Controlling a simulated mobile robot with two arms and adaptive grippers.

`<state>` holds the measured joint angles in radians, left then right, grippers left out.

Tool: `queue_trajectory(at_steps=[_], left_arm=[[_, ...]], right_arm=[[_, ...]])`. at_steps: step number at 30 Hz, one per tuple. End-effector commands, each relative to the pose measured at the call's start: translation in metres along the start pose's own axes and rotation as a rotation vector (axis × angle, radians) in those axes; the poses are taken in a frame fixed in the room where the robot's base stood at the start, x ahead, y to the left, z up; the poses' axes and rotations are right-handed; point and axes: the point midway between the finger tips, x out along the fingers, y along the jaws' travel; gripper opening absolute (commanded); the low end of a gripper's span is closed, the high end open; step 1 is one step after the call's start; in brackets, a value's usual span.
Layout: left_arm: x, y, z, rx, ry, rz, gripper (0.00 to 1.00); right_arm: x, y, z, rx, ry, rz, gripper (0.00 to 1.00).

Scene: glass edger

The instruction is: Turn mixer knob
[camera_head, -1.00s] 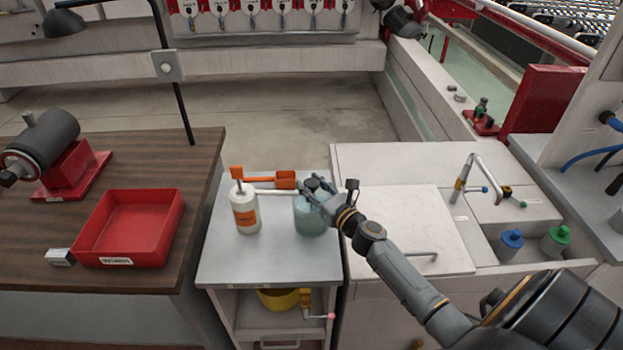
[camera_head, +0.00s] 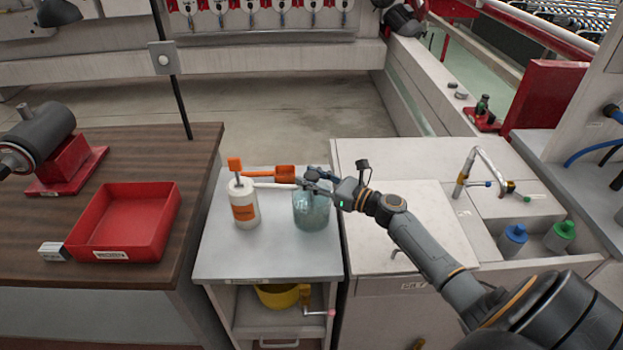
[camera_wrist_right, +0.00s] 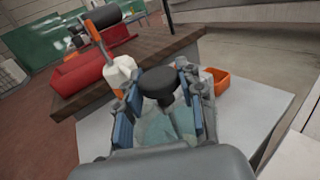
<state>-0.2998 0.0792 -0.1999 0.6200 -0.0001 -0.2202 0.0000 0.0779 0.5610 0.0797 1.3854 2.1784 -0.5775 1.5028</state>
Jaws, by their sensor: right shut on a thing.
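The mixer is a clear bluish jar (camera_head: 311,210) on the small grey cart, with a black knob (camera_wrist_right: 158,84) on top in the right wrist view. My right gripper (camera_head: 318,180) comes in from the right above the jar. In the right wrist view its two blue-padded fingers (camera_wrist_right: 160,98) stand on either side of the knob and are shut on it. In the head view the fingers mostly hide the knob. My left gripper is not in view.
A white bottle with an orange label (camera_head: 244,204) stands left of the jar. A red tray (camera_head: 125,222) sits on the wooden bench. A faucet (camera_head: 480,172) is at right.

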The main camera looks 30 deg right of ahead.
Motion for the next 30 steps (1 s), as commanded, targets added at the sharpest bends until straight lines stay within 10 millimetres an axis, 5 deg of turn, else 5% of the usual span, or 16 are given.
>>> queue_trajectory(at_steps=[5, 6, 9, 20, 30], left_arm=[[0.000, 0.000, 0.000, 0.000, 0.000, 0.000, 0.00], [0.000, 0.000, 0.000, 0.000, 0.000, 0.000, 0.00], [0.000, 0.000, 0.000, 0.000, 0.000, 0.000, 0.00], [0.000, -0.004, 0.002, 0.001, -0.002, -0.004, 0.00], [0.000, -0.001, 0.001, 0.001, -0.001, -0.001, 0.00]], right_arm=[[0.000, 0.000, 0.000, -0.001, 0.001, -0.001, 0.06], [0.000, 0.000, 0.000, -0.001, 0.001, -0.001, 0.46], [0.000, 0.000, 0.000, -0.001, 0.001, -0.001, 0.62], [-0.004, 0.000, 0.000, 0.000, 0.000, -0.002, 0.62], [-0.067, 0.000, -0.002, 0.001, 0.004, -0.002, 0.62]])
